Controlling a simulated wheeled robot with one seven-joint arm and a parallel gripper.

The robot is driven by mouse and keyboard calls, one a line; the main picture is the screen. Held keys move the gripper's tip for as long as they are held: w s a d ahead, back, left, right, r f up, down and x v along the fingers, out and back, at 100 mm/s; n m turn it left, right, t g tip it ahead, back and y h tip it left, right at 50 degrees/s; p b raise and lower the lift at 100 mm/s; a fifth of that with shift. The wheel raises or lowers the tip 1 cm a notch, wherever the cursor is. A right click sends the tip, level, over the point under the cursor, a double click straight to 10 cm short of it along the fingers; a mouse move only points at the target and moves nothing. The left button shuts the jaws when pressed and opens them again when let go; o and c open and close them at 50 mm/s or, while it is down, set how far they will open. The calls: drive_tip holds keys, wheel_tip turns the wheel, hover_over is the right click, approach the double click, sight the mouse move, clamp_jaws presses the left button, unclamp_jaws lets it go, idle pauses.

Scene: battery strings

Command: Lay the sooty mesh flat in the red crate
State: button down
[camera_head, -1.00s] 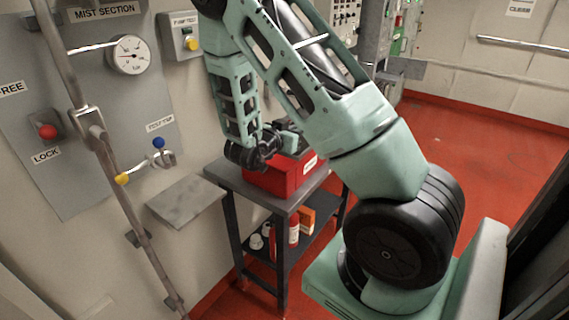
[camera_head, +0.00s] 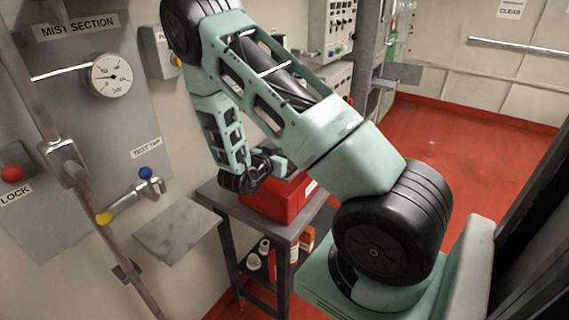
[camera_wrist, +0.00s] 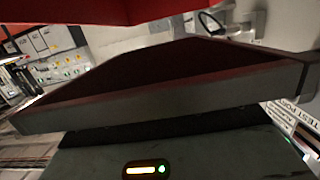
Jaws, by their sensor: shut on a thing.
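The red crate (camera_head: 272,204) stands on a small grey table in the head view. My gripper (camera_head: 276,166) is over its back left part, and the arm hides much of the crate's opening. In the wrist view a dark panel with a grey frame (camera_wrist: 160,106) stretches across, right in front of the gripper body; I take it to be the sooty mesh, shut in my jaws. It shows at a slant, nearly edge-on, and its weave cannot be made out. The fingertips are hidden. The red crate's wall also fills the top of the wrist view (camera_wrist: 120,10), apart from the panel in the picture.
The wall on the left carries a gauge (camera_head: 109,77), a tap with a blue knob (camera_head: 146,173) and a grey ledge (camera_head: 177,232). Red floor (camera_head: 440,140) is clear at the right.

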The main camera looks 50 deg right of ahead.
drive_tip(key=shift+f+p, duration=0.55)
drive_tip(key=shift+f, duration=1.4)
drive_tip(key=shift+f+b, duration=0.45)
drive_tip(key=shift+f, duration=0.25)
drive_tip(key=c, duration=1.5)
unclamp_jaws()
drive_tip(key=shift+o, duration=0.2)
drive_tip(key=shift+r, duration=0.1)
